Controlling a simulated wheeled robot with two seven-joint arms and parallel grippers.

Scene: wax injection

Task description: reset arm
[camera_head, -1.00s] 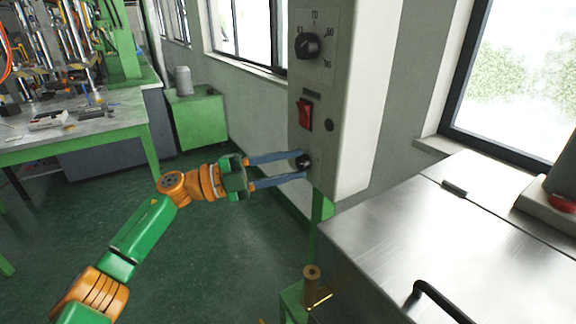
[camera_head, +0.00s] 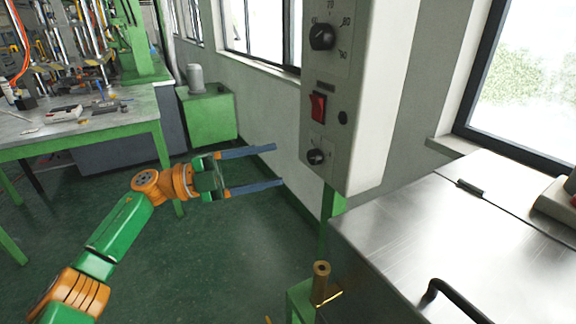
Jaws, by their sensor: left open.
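My left arm comes in from the lower left. Its gripper (camera_head: 279,166) is open and empty, with its two blue fingers spread apart and pointing right. The fingertips are clear to the left of a small black knob (camera_head: 316,157) low on a grey control box (camera_head: 361,110). Above that knob are a red switch (camera_head: 318,106) and a larger black dial (camera_head: 322,37) with a printed scale. My right gripper is not in the view.
A metal-topped machine (camera_head: 420,235) with a black handle (camera_head: 452,299) fills the lower right. A brass post (camera_head: 321,283) stands near the bottom middle. A cluttered workbench (camera_head: 75,138) and a green cabinet (camera_head: 208,120) are at the back left. The green floor around my arm is clear.

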